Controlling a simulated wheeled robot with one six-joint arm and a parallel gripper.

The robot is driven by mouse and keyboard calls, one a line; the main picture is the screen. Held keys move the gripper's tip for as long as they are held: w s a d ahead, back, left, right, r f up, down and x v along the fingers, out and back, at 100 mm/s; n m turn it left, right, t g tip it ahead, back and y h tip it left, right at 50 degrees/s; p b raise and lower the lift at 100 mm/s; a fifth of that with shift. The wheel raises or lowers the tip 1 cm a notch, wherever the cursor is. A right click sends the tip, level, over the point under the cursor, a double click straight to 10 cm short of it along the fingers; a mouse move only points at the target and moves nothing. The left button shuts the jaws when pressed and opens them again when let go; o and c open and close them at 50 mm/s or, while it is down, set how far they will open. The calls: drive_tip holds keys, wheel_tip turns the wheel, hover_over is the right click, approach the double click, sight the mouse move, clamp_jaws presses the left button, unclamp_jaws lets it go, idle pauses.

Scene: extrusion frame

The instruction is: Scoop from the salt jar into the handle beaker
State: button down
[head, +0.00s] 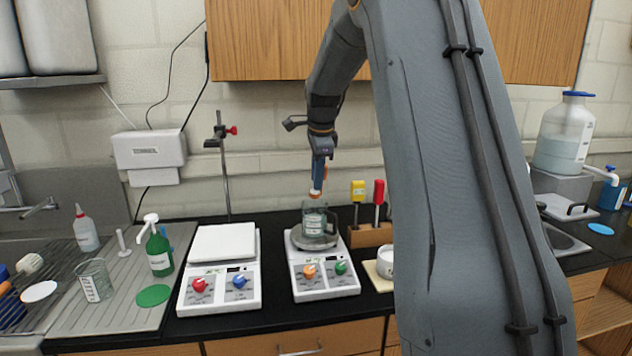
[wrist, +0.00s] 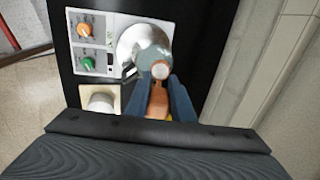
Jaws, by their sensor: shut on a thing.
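My gripper (head: 319,178) is shut on an orange-handled scoop (wrist: 158,102), whose round end looks white or pale in the wrist view. Whether that is salt is not clear. My gripper also shows in the wrist view (wrist: 161,86). The glass handle beaker (head: 314,224) stands upright on the right-hand hotplate, its handle to the right. It also shows in the wrist view (wrist: 148,55), partly behind the scoop. The scoop end is above the beaker's mouth. A white pot (head: 386,264), probably the salt jar, stands right of the hotplate, partly hidden by my arm; the wrist view shows it too (wrist: 100,102).
The hotplate (head: 326,286) has orange and green knobs. A second one (head: 220,292) stands left, beside a clamp stand (head: 224,165). A wooden rack (head: 370,236) with yellow and red-handled tools is close behind the pot. A green bottle (head: 158,252) and another beaker (head: 94,281) stand far left.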

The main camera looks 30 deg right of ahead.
drive_tip(key=shift+s+a+f+t+h+b, duration=0.15)
drive_tip(key=shift+s+t+b, duration=0.3)
drive_tip(key=shift+b, duration=1.05)
drive_tip(key=shift+s+a+f+t+h+b, duration=0.15)
drive_tip(key=shift+t+b, duration=0.5)
drive_tip(key=shift+b, duration=0.85)
drive_tip(key=t+b, duration=0.1)
drive_tip(key=b, duration=0.3)
drive_tip(key=s+f+t+h+b, duration=0.1)
drive_tip(key=t+b, duration=0.1)
drive_tip(key=b, duration=0.3)
drive_tip(key=s+t+b, duration=0.1)
drive_tip(key=t+b, duration=0.1)
drive_tip(key=b, duration=0.2)
drive_tip(key=shift+a+f+b, duration=0.15)
drive_tip(key=shift+f+b, duration=0.05)
drive_tip(key=shift+b, duration=0.2)
drive_tip(key=b, duration=0.2)
drive_tip(key=t+b, duration=0.1)
drive_tip(key=b, duration=0.1)
drive_tip(key=shift+s+f+h, duration=0.1)
drive_tip(key=shift+f+h, duration=0.15)
drive_tip(key=shift+h, duration=0.15)
